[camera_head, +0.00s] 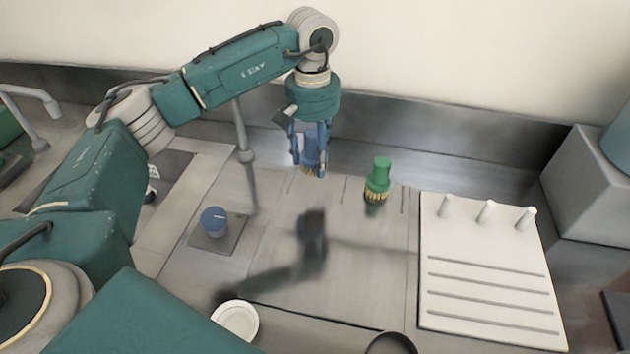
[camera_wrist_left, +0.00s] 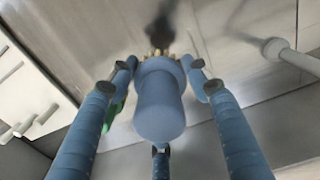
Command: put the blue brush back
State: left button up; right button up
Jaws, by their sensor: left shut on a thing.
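My left gripper (camera_head: 309,163) hangs pointing down over the metal counter, shut on the blue brush (camera_head: 311,147). The brush is upright with its pale bristles downward, clear of the surface. In the left wrist view, the blue brush (camera_wrist_left: 160,105) sits between the blue fingers of the gripper (camera_wrist_left: 163,78), its rounded handle end towards the camera. A green brush (camera_head: 378,174) stands bristles down on the counter to the right of my gripper; a bit of it (camera_wrist_left: 112,112) shows behind a finger in the left wrist view. My right gripper is not in view.
A white board (camera_head: 480,250) with three pegs and several slots lies at right. A blue round piece (camera_head: 214,221) stands on a dark square pad at left. A white dish (camera_head: 236,318) and a dark ring (camera_head: 392,343) are near the front. A grey post (camera_head: 243,150) stands behind.

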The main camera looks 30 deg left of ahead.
aim_at(313, 145)
pick_arm(q)
notch_tip(313, 145, down, 9)
jog(key=shift+f+p, duration=0.1)
jog(key=shift+p, duration=0.65)
jog(key=shift+f, duration=0.1)
jog(key=o, duration=1.1)
jog(key=shift+r, duration=0.55)
notch_tip(313, 145, up, 11)
jog(key=shift+r+b, duration=0.15)
jog(key=shift+b, duration=0.95)
jog(key=shift+s, duration=0.1)
